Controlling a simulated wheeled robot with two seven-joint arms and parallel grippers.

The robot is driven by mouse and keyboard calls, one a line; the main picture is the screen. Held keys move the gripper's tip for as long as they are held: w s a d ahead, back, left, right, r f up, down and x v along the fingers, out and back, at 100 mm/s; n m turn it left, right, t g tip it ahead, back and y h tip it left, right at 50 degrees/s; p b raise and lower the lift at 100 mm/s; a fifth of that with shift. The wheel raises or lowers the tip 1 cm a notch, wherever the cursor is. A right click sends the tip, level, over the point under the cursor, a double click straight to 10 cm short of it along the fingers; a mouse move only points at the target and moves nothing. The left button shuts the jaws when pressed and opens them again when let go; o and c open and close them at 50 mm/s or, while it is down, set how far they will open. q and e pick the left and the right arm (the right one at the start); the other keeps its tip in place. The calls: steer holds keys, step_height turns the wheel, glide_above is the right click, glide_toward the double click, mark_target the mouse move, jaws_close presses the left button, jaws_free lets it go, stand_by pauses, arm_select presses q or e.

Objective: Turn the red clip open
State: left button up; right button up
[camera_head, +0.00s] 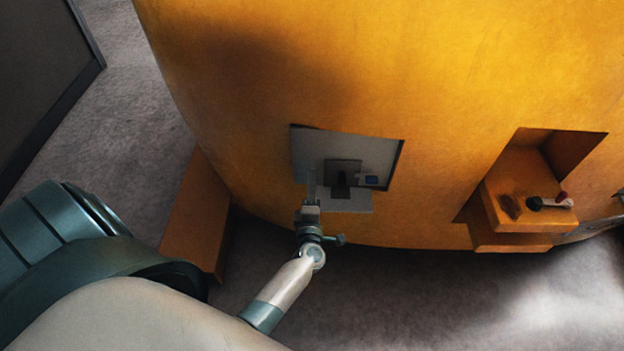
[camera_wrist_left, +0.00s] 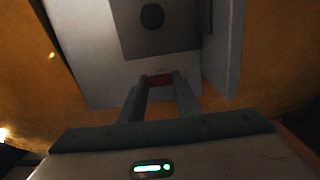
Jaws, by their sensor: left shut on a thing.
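In the head view my left gripper (camera_head: 312,188) reaches up to the left part of the grey panel (camera_head: 312,150) set in the orange casting. The clip cannot be made out there; my gripper probably covers it. My right gripper does not show.
At right, an orange ledge (camera_head: 520,222) in a recess holds a brown piece (camera_head: 511,206) and a pale, dark-ended tool (camera_head: 550,202). An orange block (camera_head: 192,215) stands at left.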

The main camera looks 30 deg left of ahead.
arm_select(q)
steer(key=o, duration=1)
steer(key=shift+o, duration=0.2)
steer(key=shift+s+d, duration=0.25)
steer(key=shift+s, duration=0.15)
steer(key=p+v, duration=0.1)
steer(key=v, duration=1.5)
steer(key=shift+s, duration=0.25)
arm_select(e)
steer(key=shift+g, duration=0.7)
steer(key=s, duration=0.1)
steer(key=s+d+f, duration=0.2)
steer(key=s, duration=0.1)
arm_select(q)
steer(key=shift+d, duration=0.1)
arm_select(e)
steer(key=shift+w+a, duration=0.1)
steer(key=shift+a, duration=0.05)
